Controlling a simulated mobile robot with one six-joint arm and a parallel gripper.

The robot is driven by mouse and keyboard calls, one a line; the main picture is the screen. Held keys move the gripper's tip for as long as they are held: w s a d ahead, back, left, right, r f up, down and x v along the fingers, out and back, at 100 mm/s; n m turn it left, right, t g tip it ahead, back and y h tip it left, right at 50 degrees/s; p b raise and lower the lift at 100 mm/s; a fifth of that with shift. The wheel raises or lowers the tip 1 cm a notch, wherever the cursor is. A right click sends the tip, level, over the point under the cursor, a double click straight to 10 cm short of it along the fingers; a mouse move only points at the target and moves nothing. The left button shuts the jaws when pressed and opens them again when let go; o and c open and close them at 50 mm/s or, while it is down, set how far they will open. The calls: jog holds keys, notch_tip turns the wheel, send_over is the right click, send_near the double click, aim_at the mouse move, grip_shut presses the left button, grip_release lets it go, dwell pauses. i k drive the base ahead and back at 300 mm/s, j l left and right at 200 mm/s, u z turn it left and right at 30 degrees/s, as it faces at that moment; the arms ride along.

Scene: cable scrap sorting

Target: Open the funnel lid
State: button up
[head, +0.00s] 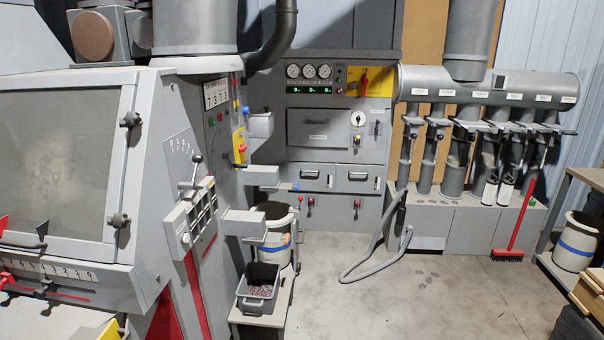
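I cannot make out with certainty a funnel or its lid in the head view. A large grey machine (150,175) fills the left side. Its sloped window panel (55,160) is closed, with dark latches (121,220) along its right edge. At the back right, several vertical pipes (428,160) with dark lever-like tops hang below a horizontal grey duct (490,84). I cannot tell whether any of these belongs to the funnel. My gripper is not in view.
A grey bin of dark granules (258,290) stands on a low bench beside the machine. A pale drum (276,240) is behind it. A grey hose (372,262) lies on the floor, and a red broom (515,235) leans at the right. The middle floor (430,305) is clear.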

aim_at(266, 112)
jog(key=i, duration=3.2)
